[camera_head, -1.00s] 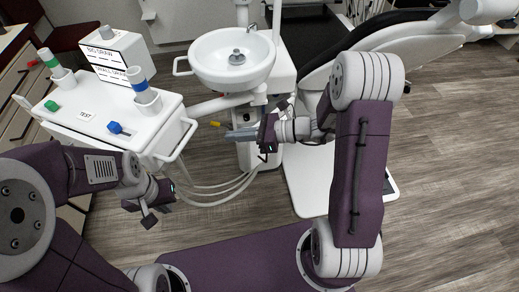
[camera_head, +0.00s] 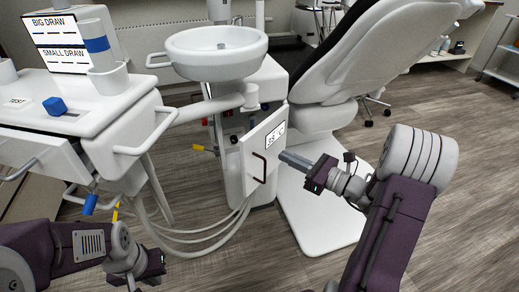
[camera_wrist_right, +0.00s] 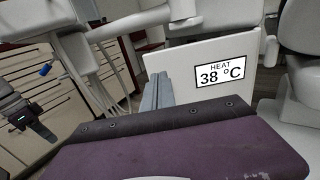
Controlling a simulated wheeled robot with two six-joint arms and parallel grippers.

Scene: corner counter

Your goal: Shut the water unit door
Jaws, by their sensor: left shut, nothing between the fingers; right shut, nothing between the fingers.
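The water unit door (camera_head: 258,165) is a white panel with a black bar handle and a small label. In the head view it stands at an angle to the white unit below the basin. The right wrist view shows its face (camera_wrist_right: 200,50) with a "HEAT 38 °C" label. My right gripper (camera_head: 284,157) is shut and empty, its fingertips close to the door's right side; contact is unclear. The right wrist view shows its grey fingers (camera_wrist_right: 156,90) in front of the panel. My left gripper (camera_head: 155,268) is shut and empty, low at the left, away from the door.
A white basin (camera_head: 216,52) stands above the unit. Hoses (camera_head: 205,236) hang low to the left of the door. A drawer cart (camera_head: 105,110) stands at left. The dental chair (camera_head: 370,50) rises behind at right.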

